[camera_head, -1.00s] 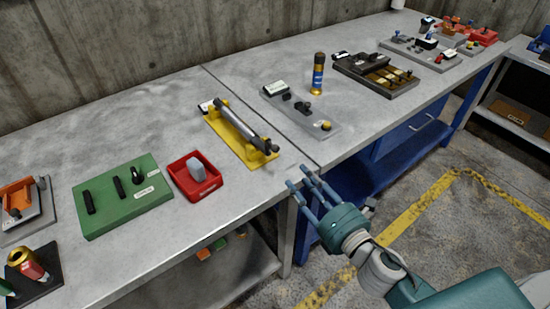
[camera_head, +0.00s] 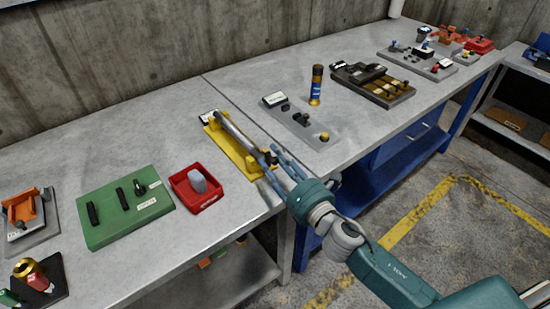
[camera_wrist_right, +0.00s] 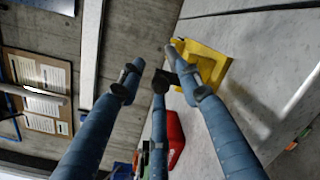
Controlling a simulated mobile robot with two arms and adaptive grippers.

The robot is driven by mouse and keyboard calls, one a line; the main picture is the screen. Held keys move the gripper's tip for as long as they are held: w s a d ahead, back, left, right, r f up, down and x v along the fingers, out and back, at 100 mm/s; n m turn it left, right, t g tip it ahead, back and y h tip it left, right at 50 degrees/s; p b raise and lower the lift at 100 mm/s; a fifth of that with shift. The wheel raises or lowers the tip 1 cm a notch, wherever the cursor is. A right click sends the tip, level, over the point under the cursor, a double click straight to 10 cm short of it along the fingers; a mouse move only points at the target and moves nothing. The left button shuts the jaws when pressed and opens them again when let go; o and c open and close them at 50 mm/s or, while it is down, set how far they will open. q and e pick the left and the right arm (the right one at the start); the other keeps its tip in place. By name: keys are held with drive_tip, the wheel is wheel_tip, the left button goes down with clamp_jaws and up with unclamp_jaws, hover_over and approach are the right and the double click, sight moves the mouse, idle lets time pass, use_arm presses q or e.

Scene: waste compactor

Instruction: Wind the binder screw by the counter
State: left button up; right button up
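The screw device is a yellow base (camera_head: 228,144) with a long grey rod (camera_head: 232,127) and a dark end piece (camera_head: 266,158). It lies on the counter (camera_head: 330,150) near the front edge. My right gripper (camera_head: 272,156) reaches over the near end of the rod, its three blue fingers spread. In the right wrist view the yellow base (camera_wrist_right: 208,66) is behind the fingers of the gripper (camera_wrist_right: 152,72), which look apart. A dark part lies between the fingertips; contact with it cannot be told. My left gripper is not in view.
A red tray (camera_head: 195,189) and a green board (camera_head: 122,207) lie left of the device. A grey plate (camera_head: 302,122) with a yellow-and-blue cylinder (camera_head: 316,85) beside it lies to the right. Bare counter lies behind the device.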

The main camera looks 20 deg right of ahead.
drive_tip(key=shift+w, duration=0.1)
clamp_jaws()
drive_tip(key=shift+d, duration=0.1)
drive_tip(key=m+p, duration=0.1)
drive_tip(key=m, duration=0.1)
drive_tip(key=d+m+p, duration=0.1)
drive_tip(key=m, duration=0.1)
drive_tip(key=d+m+p, duration=0.1)
drive_tip(key=m, duration=0.2)
drive_tip(key=shift+w+d+f+g, duration=0.1)
drive_tip(key=shift+w+f+g, duration=0.2)
drive_tip(key=shift+w, duration=0.1)
drive_tip(key=m, duration=0.1)
drive_tip(key=f+m+p, duration=0.1)
drive_tip(key=m, duration=0.1)
drive_tip(key=d+m+p, duration=0.1)
drive_tip(key=m, duration=0.1)
drive_tip(key=shift+w+d+f+g+y, duration=0.1)
drive_tip(key=shift+w+f+g+y, duration=0.1)
drive_tip(key=shift+f+g+y, duration=0.15)
drive_tip(key=shift+d+f+m+p, duration=0.1)
drive_tip(key=shift+f+m+p, duration=0.3)
drive_tip(key=shift+m, duration=0.8)
drive_tip(key=shift+f+m+y, duration=0.35)
drive_tip(key=shift+f+m, duration=0.15)
drive_tip(key=shift+m, duration=0.7)
